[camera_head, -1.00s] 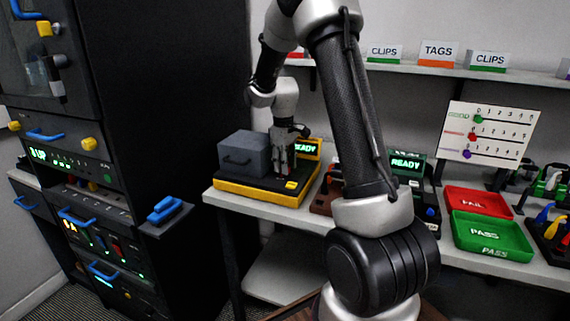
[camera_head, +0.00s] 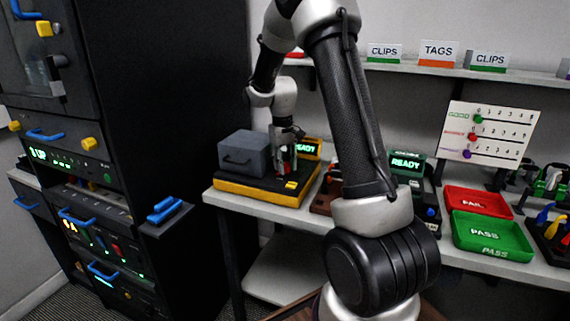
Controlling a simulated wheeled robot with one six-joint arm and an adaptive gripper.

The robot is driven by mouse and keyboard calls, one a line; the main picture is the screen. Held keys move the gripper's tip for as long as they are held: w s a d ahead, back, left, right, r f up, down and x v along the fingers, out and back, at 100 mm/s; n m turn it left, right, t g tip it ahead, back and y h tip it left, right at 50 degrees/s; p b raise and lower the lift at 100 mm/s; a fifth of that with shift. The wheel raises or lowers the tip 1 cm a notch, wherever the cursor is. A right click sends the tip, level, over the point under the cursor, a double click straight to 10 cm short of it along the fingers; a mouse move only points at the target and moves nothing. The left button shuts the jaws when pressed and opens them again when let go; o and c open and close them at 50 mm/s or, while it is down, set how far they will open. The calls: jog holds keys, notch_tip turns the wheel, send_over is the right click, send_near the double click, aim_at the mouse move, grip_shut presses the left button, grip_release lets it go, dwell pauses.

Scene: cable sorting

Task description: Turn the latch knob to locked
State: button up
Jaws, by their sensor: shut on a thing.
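The yellow and black station (camera_head: 262,194) stands at the left end of the bench, with a grey box (camera_head: 244,151) with a dark handle on it. My gripper (camera_head: 287,173) points down over the station, right of the grey box. It is shut on a small red part (camera_head: 288,169), seemingly the latch knob, which is mostly hidden by the fingers. Its pointing direction and any lock marks are too small to read. A green READY display (camera_head: 307,149) is lit behind the gripper.
My upper arm crosses the middle of the view and hides part of the bench. A second READY device (camera_head: 406,165), a red FAIL tray (camera_head: 478,201) and a green PASS tray (camera_head: 491,235) stand to the right. A dark cabinet (camera_head: 180,90) rises at left.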

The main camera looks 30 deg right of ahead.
jog(key=m, duration=1.2)
jog(key=shift+m+g, duration=0.3)
jog(key=shift+m, duration=0.1)
dwell(0.3)
jog(key=o, duration=1)
